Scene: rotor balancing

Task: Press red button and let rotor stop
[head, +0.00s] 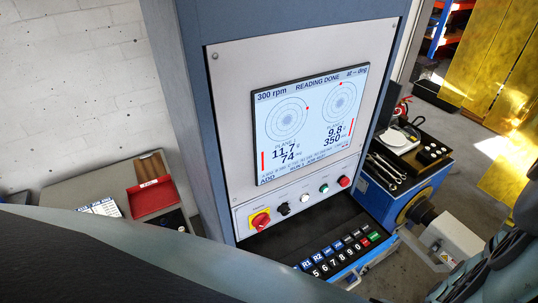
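The control cabinet's panel has a row of controls under its screen. A round red button (344,182) sits at the right end, beside a green button (324,189). A red knob on a yellow plate (260,220) is at the left end. The screen (308,122) reads 300 rpm and READING DONE, with 11.7 at 74 deg and 9.8 at 350 deg. The rotor cannot be made out; part of a blue machine (409,195) shows right of the cabinet. My gripper is not in view; parts of my own body cover the lower corners.
A keyboard shelf (330,254) juts out below the panel. A tray with wrenches (385,170) and a scale (397,138) lies at right. A red bin (152,198) stands on the left bench. Yellow panels (490,80) stand at back right.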

